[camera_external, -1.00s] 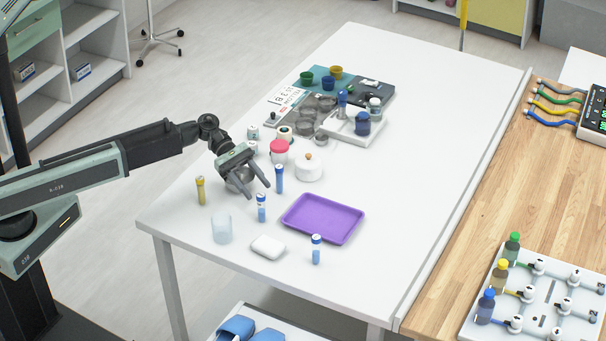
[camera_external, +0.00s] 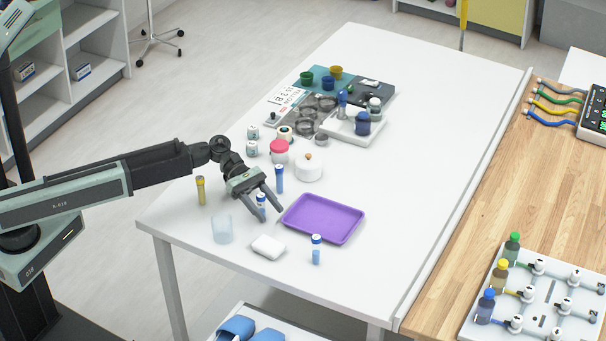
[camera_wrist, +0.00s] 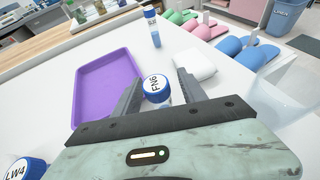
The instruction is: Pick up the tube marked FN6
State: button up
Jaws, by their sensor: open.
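The tube marked FN6 (camera_wrist: 157,88) stands upright in the wrist view, its blue cap with a white label facing up. It lies between the fingers of my gripper (camera_wrist: 158,85), which is open around it without visible grip. In the external view the same tube (camera_external: 261,201) is partly hidden by my gripper (camera_external: 270,202). A second blue-capped tube, marked LW4 (camera_wrist: 25,168), shows at the lower left of the wrist view. Another blue-capped tube (camera_external: 316,250) stands nearer the table's front edge; its mark is not readable.
A purple tray (camera_external: 322,219) lies right of the gripper. A white soap-like block (camera_external: 268,247) and a clear cup (camera_external: 222,229) are close in front. A yellow tube (camera_external: 201,190) stands left. Jars and a white pot (camera_external: 309,168) stand behind. The table's right side is clear.

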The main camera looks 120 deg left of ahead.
jog(key=shift+w, duration=0.1)
grip_shut()
